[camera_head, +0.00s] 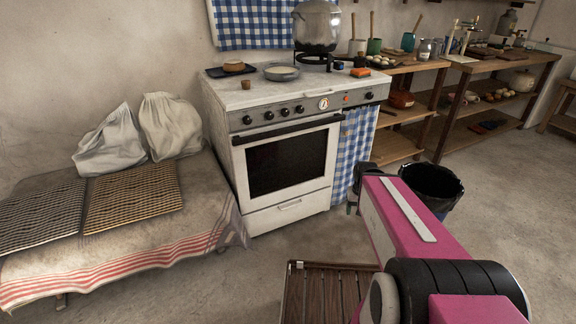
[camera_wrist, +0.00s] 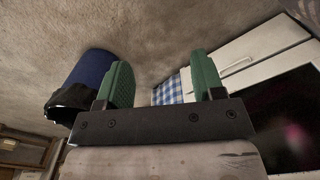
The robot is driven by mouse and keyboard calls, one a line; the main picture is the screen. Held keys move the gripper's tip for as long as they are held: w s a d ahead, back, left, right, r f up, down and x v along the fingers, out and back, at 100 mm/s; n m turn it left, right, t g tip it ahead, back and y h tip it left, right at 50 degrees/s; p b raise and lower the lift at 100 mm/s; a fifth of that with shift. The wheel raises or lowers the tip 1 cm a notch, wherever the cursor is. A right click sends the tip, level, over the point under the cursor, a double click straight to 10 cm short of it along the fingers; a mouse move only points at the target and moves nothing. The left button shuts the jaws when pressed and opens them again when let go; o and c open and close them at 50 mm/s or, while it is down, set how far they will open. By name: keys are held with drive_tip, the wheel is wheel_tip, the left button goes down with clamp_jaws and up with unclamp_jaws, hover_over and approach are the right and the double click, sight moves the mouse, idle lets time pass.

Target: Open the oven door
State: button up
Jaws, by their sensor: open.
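The white oven (camera_head: 318,95) stands against the wall in the head view. Its door (camera_head: 325,160) is closed, with a dark window and a dark bar handle (camera_head: 287,131) across the top. A white drawer (camera_head: 289,212) is below it, also closed. In the wrist view the picture is turned over: the dark door window (camera_wrist: 290,128) is at the right and the drawer handle (camera_wrist: 236,66) is above it. My gripper (camera_wrist: 163,82) is open, with two green fingers apart and nothing between them. It is away from the door handle, which I cannot make out in the wrist view.
A dark-lined bin (camera_head: 437,184) stands right of the oven, beyond my arm; its blue side (camera_wrist: 92,68) shows in the wrist view. A slatted wooden stool (camera_head: 322,292) is in front. A cloth-covered bench (camera_head: 120,235) is left. Bare floor lies before the oven.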

drive_tip(key=w+n+t+h, duration=0.25)
drive_tip(key=w+t, duration=0.25)
drive_tip(key=w, duration=0.5)
drive_tip(key=n+t+y, duration=1)
drive_tip(key=n+y, duration=0.2)
drive_tip(key=n, duration=1)
approach(295, 130)
drive_tip(key=x, duration=1.1)
drive_tip(key=shift+a+r, duration=0.1)
